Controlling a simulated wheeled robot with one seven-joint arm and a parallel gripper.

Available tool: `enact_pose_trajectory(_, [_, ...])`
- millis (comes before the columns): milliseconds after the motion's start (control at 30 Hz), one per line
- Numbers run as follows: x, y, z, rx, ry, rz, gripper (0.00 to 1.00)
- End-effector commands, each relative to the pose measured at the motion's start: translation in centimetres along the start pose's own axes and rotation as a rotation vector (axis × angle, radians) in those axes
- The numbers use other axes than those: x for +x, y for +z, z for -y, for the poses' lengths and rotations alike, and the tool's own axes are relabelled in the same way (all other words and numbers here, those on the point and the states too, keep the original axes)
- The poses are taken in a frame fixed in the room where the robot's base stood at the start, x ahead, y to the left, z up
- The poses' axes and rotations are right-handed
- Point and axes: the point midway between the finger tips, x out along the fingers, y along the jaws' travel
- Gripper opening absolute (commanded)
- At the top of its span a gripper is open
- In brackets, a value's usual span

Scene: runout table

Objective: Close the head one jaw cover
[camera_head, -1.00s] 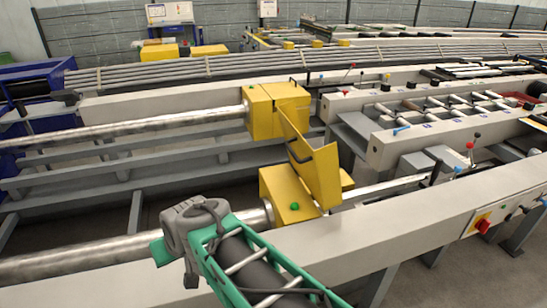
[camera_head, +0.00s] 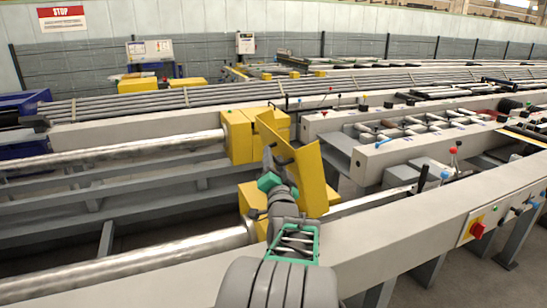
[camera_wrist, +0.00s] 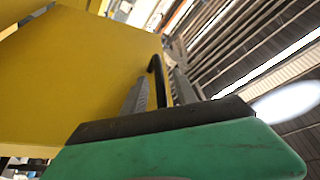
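The yellow jaw cover (camera_head: 310,185) stands raised and tilted on the nearer yellow head (camera_head: 249,200), partly hidden behind my arm. Its broad face fills the left of the wrist view (camera_wrist: 85,75). A black bar handle (camera_wrist: 158,78) sticks out from that face. My gripper (camera_head: 268,158) is at the cover's left side, by the handle. In the wrist view its two grey fingers stand apart, one on each side of the handle, with the handle seemingly between them. Whether either finger touches it, I cannot tell.
A second yellow head (camera_head: 238,135) stands just behind, with its own bar running left. The long pale front beam (camera_head: 400,232) crosses below my arm. A red and yellow switch (camera_head: 477,229) and levers are at the right.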

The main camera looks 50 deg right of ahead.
Motion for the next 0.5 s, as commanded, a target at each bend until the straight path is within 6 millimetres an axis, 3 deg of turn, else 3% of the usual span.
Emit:
enact_pose_trajectory(300, [0.77,0.06,-0.01,0.000,0.001,0.001,0.34])
enact_pose_trajectory(500, [0.75,0.06,-0.02,-0.001,0.001,0.001,0.19])
